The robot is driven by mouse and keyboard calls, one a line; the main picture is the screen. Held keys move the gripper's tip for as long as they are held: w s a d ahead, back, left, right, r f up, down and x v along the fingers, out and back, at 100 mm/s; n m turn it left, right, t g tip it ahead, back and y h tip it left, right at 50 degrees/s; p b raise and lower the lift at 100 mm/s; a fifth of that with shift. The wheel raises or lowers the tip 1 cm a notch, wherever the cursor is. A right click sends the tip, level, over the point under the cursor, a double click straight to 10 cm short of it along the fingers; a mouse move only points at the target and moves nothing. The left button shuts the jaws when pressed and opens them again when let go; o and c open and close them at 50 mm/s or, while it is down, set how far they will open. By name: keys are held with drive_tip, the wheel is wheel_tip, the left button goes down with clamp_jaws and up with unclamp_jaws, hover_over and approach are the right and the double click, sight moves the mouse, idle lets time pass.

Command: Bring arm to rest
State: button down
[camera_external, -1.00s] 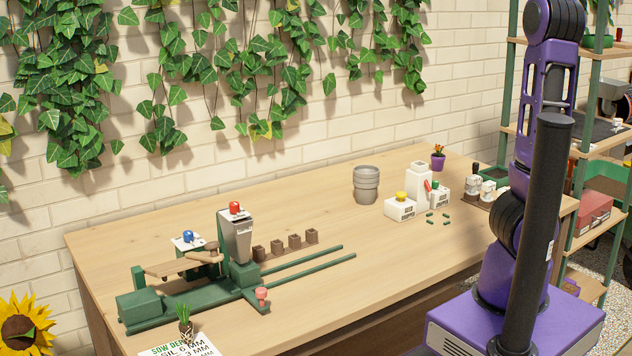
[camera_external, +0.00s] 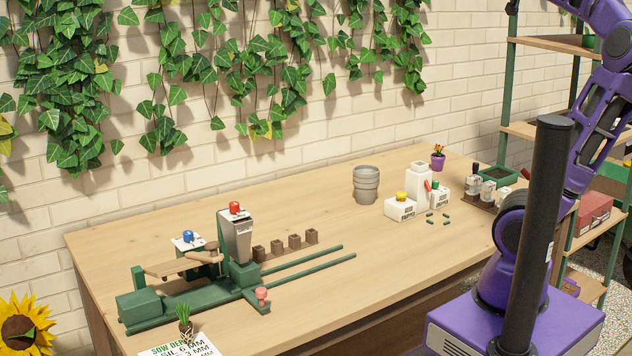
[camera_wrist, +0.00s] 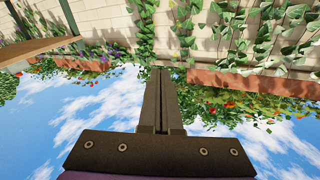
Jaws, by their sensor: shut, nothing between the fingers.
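My gripper (camera_wrist: 161,100) shows in the wrist view with its two dark fingers together and nothing between them. It points at open air, with sky, a brick wall and hanging ivy beyond. In the external view my purple arm rises from its base at the right and leans to the right. Its upper end leaves the picture at the top right corner, so the gripper is out of that view. No part of the arm touches the wooden table (camera_external: 330,210).
On the table stand a green sowing rig (camera_external: 165,305), a stack of grey pots (camera_external: 367,185), white boxes (camera_external: 400,209) and a purple flowerpot (camera_external: 438,163). A shelf rack (camera_external: 560,44) stands close to the arm at the right. A black post (camera_external: 540,230) rises before the arm.

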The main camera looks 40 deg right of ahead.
drive_tip(key=s+a+f+n+g+y, duration=0.1)
drive_tip(key=s+a+f+g+y, duration=0.25)
drive_tip(key=a+f, duration=1.05)
drive_tip(key=s+a+f+g+y, duration=0.2)
drive_tip(key=s+a+f+y, duration=0.15)
drive_tip(key=a+f, duration=1)
drive_tip(key=s+a+f+n+g+b, duration=0.1)
drive_tip(key=s+a+f+n+g, duration=0.4)
drive_tip(key=f, duration=0.6)
drive_tip(key=s+a+n, duration=0.1)
drive_tip(key=s, duration=0.1)
drive_tip(key=shift+s+a+g, duration=0.2)
drive_tip(key=shift+s+g, duration=0.15)
drive_tip(key=shift+f, duration=0.1)
